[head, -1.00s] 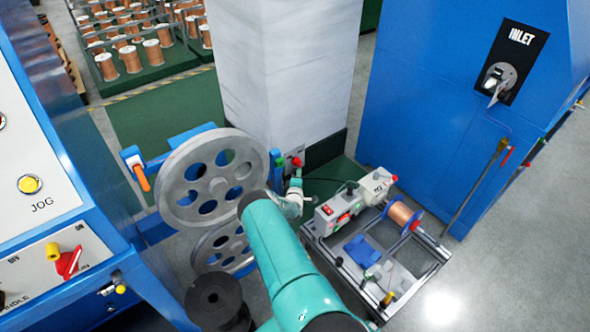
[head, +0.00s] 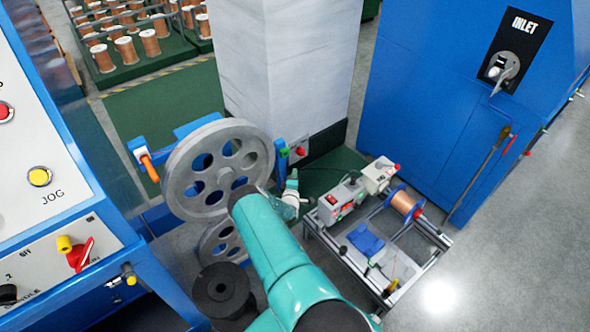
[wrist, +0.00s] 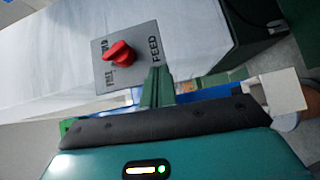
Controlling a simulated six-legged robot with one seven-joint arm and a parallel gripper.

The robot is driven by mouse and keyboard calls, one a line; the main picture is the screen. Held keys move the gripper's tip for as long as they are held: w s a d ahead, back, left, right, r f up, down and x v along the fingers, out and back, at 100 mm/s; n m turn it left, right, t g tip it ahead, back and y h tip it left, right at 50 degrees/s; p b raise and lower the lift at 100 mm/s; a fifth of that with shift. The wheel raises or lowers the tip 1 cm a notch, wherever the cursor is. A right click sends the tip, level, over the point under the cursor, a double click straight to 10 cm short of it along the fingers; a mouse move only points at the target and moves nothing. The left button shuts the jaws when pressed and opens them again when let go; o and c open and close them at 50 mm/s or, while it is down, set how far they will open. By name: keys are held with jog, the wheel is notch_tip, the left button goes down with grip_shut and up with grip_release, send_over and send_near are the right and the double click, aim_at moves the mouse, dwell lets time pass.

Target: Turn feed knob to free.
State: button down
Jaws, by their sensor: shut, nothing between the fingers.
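The feed knob (wrist: 121,53) is a red knob on a grey plate (wrist: 137,70) in the wrist view. The plate reads FEED on its right and FREE at lower left; another label at upper left is hard to read. The knob's exact pointing direction is unclear. The knob also shows small in the head view (head: 300,151), low on the pale column. My gripper (wrist: 157,76) is shut and empty, its green fingers together just below and right of the knob in the wrist view. I see no contact between them.
Large grey pulleys (head: 220,168) stand left of my arm. A small bench (head: 345,262) with a copper spool (head: 404,204) stands right. A blue cabinet marked INLET (head: 430,110) is behind it. A control panel (head: 35,165) is at far left. The pale column (head: 280,65) rises behind the plate.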

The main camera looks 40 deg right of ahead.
jog(key=s+a+f, duration=0.1)
jog(key=s+a, duration=0.4)
jog(key=shift+f, duration=0.35)
jog(key=c, duration=1.8)
grip_release()
jog(key=shift+s+a, duration=0.1)
jog(key=o, duration=0.3)
jog(key=shift+d+r, duration=0.1)
jog(key=shift+d, duration=0.25)
jog(key=o, duration=0.5)
jog(key=d+r+m+t+y, duration=0.1)
jog(key=d, duration=0.1)
jog(key=d+r+m+t+y, duration=0.1)
jog(key=d, duration=0.1)
jog(key=s+d+r+m+t+y, duration=0.1)
jog(key=d+t+y, duration=0.1)
jog(key=shift+d+r, duration=0.1)
jog(key=shift+r, duration=0.3)
jog(key=m+t+y, duration=0.3)
jog(key=m+y, duration=0.1)
jog(key=y, duration=0.2)
send_near(304, 155)
jog(key=w, duration=0.3)
jog(key=w+d, duration=0.1)
jog(key=w, duration=0.5)
jog(key=shift+d+r, duration=0.25)
jog(key=shift+d, duration=0.15)
